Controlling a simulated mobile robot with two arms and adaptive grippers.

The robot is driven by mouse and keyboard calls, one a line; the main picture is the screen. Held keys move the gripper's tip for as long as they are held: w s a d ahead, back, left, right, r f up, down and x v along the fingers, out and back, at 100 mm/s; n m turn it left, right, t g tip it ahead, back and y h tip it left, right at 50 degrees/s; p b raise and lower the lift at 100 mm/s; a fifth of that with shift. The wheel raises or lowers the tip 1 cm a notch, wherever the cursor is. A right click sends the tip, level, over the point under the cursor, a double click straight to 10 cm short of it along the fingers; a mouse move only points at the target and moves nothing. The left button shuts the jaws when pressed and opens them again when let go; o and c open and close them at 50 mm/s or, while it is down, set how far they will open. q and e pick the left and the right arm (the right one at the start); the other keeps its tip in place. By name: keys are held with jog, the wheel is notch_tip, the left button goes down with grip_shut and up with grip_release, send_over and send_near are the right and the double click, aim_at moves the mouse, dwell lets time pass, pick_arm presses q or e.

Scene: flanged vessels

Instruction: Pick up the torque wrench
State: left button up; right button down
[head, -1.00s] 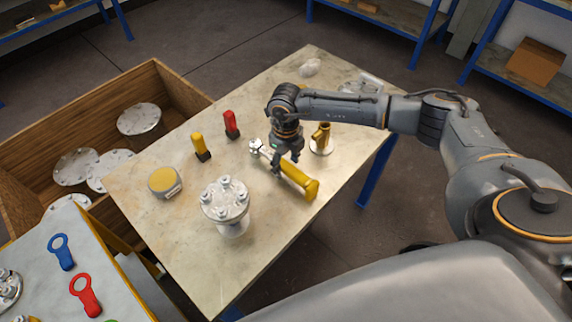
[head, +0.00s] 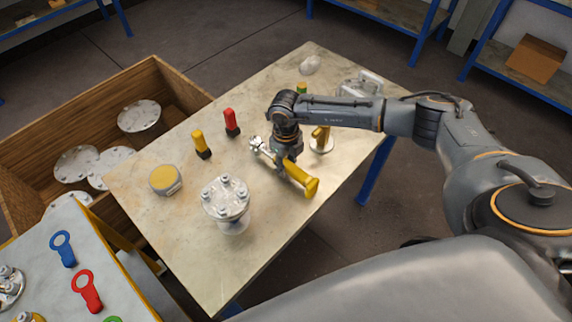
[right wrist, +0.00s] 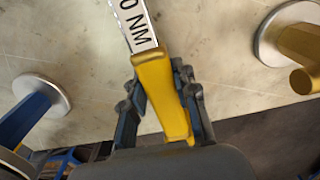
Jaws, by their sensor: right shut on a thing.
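The torque wrench (head: 299,178) has a silver shaft and head and a yellow handle. It also shows in the right wrist view (right wrist: 160,85), where "NM" lettering marks its shaft. My right gripper (head: 282,162) comes down over the wrench from above. Its fingers (right wrist: 166,95) are shut on the yellow handle close to the shaft, one set on each side. The wrench is over the light table; I cannot tell whether it touches the top. My left gripper is not in view.
On the table (head: 262,262) stand a bolted flanged vessel (head: 228,203), a yellow-topped round item (head: 165,180), a yellow marker (head: 201,145), a red marker (head: 232,122) and a brass fitting (head: 321,140) close beyond the wrench. A wooden crate (head: 75,112) with flanges stands left.

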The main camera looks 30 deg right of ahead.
jog(key=shift+w+r, duration=0.1)
jog(key=shift+r, duration=0.1)
jog(key=shift+r, duration=0.2)
notch_tip(320, 180, up, 2)
jog(key=shift+b, duration=0.9)
jog(key=s+r, duration=0.1)
jog(key=r, duration=0.1)
jog(key=s+r+b, duration=0.1)
jog(key=s+r, duration=0.3)
jog(key=shift+s+d+r+b, duration=0.2)
jog(key=shift+s+d+b, duration=0.05)
jog(key=shift+d+b, duration=0.1)
jog(key=s+r+b, duration=0.2)
jog(key=s+r, duration=0.2)
jog(key=s, duration=0.4)
jog(key=shift+s+d, duration=0.3)
jog(key=shift+d, duration=0.05)
